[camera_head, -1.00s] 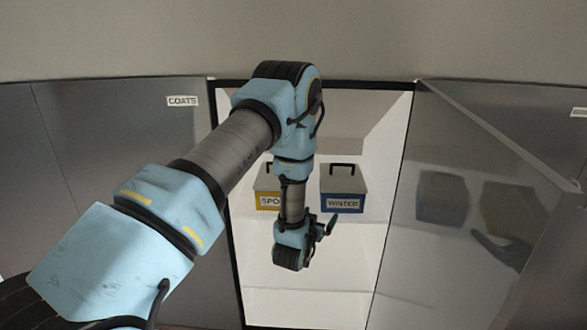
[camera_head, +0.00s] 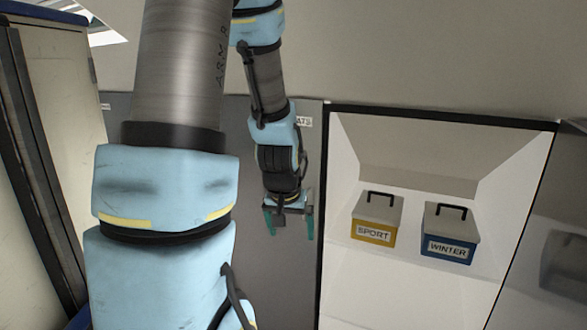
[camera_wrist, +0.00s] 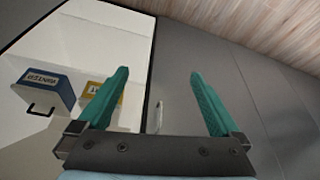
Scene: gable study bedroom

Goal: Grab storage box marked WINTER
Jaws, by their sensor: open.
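The storage box marked WINTER (camera_head: 450,234) is blue with a grey lid and a black handle. It stands upright on a white shelf inside the open cupboard, to the right of the SPORT box. In the wrist view the WINTER box (camera_wrist: 47,88) shows upside down at the left. My gripper (camera_head: 289,224) has two teal fingers, open and empty. It hangs left of the cupboard opening, in front of a grey panel, apart from both boxes. In the wrist view my gripper (camera_wrist: 160,98) has nothing between its fingers.
A yellow SPORT box (camera_head: 376,219) with a grey lid stands close beside the WINTER box. The cupboard opening has a dark frame (camera_head: 440,115). A grey panel marked COATS (camera_head: 304,121) is left of it. The shelf front (camera_head: 400,275) is clear.

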